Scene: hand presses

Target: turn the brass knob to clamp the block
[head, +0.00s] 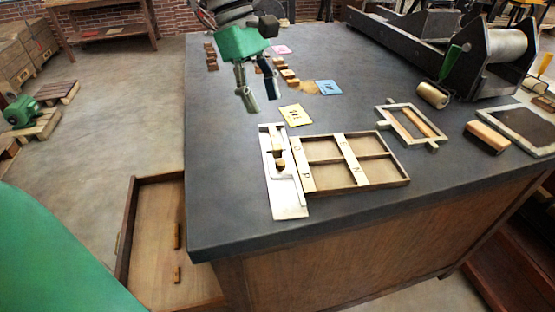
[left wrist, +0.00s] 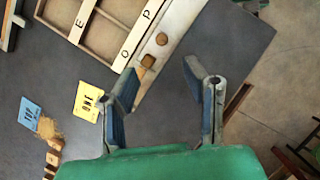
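A pale metal clamp plate (head: 290,202) lies on the dark table, left of the wooden tray. A small block (head: 277,142) sits in its far part, and the brown-gold knob (head: 281,165) is nearer the front. In the left wrist view the block (left wrist: 148,61) and the round knob (left wrist: 162,38) show beyond my fingertips. My left gripper (head: 259,98) hangs over the table, beyond and left of the plate. Its fingers (left wrist: 162,85) are wide apart with nothing between them, and it is apart from the knob. My right gripper is in neither view.
The divided tray (head: 357,175) with lettered strips stands against the plate's right side. A yellow card (head: 296,115), a blue card (head: 328,87) and several small wooden blocks (head: 289,76) lie behind. A roller press (head: 490,60) stands at the back right.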

